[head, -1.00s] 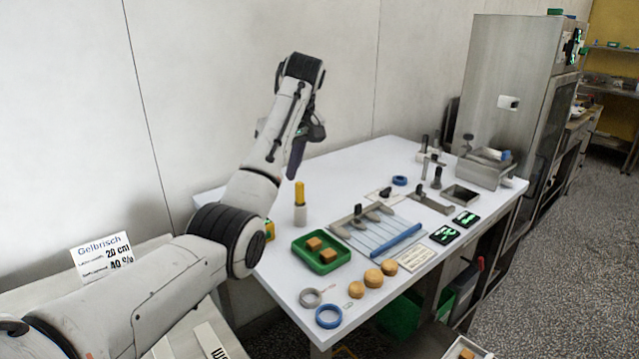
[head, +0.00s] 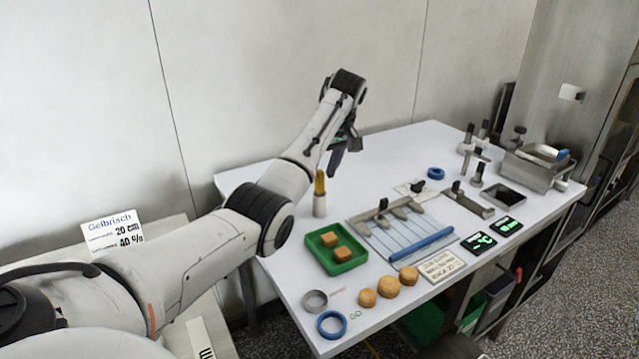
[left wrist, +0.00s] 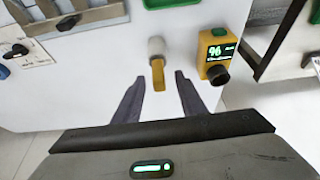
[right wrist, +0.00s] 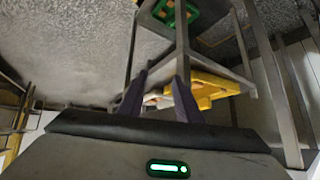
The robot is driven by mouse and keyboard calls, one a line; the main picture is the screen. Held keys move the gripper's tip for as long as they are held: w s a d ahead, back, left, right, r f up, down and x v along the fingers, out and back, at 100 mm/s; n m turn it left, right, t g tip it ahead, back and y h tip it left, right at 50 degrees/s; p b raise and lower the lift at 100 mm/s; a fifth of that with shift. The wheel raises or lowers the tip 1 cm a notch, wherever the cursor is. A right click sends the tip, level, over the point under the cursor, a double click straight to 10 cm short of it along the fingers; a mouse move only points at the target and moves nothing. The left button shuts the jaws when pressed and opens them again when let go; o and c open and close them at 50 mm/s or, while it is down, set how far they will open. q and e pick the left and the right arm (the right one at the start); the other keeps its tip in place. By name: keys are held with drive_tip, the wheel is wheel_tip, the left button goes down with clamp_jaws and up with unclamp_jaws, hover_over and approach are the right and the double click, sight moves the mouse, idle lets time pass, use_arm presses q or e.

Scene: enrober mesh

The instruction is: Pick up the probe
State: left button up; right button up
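The probe (head: 320,183), a yellow rod, stands upright in a small pale holder (head: 320,206) on the white table. My left gripper (head: 345,150) hangs above the table just behind and to the right of it in the head view. In the left wrist view my left gripper (left wrist: 158,75) is open, and the probe (left wrist: 159,74) appears between its fingers with nothing gripped. My right gripper (right wrist: 160,76) is open and empty, away from the table, facing the floor and metal legs.
A green tray (head: 313,257) with two brown blocks sits in front of the probe. A slotted plate (head: 385,245) with a blue bar lies to its right. Blue ring (head: 331,324), round brown pieces (head: 388,287) and black displays (head: 478,242) occupy the front. The table's back middle is clear.

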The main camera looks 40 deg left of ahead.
use_arm(q)
drive_tip(key=shift+w+a+f, duration=0.1)
drive_tip(key=shift+a+f, duration=0.05)
drive_tip(key=shift+f, duration=0.35)
clamp_jaws()
drive_tip(key=shift+r, duration=0.1)
